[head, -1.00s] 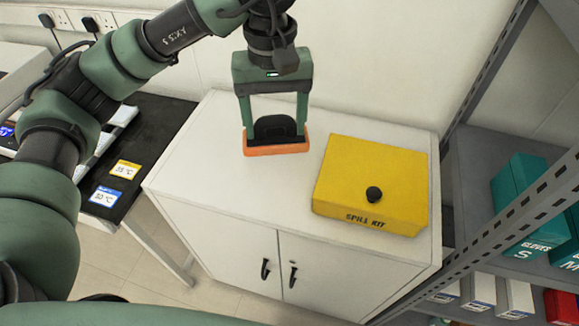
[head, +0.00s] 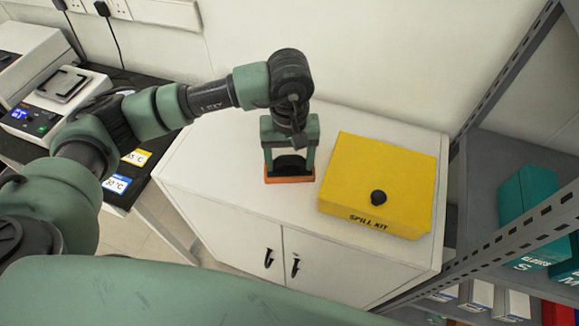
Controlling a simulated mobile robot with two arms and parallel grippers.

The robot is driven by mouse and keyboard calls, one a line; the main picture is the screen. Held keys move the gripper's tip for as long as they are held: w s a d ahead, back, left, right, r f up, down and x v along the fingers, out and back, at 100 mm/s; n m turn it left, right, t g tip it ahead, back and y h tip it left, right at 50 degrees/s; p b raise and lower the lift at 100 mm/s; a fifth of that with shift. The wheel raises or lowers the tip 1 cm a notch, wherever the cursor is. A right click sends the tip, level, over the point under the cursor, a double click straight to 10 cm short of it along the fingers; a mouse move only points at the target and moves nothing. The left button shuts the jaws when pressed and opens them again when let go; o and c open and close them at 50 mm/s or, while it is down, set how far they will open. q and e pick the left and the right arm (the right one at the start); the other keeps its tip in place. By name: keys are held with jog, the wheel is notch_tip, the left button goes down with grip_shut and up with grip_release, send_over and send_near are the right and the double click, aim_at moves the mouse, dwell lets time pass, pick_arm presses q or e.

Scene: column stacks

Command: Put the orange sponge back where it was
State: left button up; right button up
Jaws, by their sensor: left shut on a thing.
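The orange sponge (head: 290,180) is low over or on the white cabinet top, just left of the yellow spill kit box; I cannot tell whether it touches the top. It has a dark upper part (head: 291,163) between my fingers. My left gripper (head: 290,172) points down and is shut on it, one finger at each end. My right gripper is not in view.
The yellow spill kit box (head: 378,180) with a black knob stands on the right of the white cabinet top (head: 215,150). A grey shelf rack with teal glove boxes (head: 540,205) is at the right. A black bench (head: 150,115) with lab devices is at the left.

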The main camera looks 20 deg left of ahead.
aim_at(289, 170)
pick_arm(q)
jog(key=shift+f, duration=0.45)
notch_tip(289, 170, down, 3)
jog(key=shift+f+p, duration=0.15)
jog(key=shift+p, duration=0.4)
jog(key=shift+f, duration=0.15)
jog(key=shift+f+b, duration=0.2)
jog(key=shift+b, duration=0.15)
jog(key=o, duration=1.5)
jog(key=shift+r, duration=0.1)
jog(key=shift+c, duration=0.2)
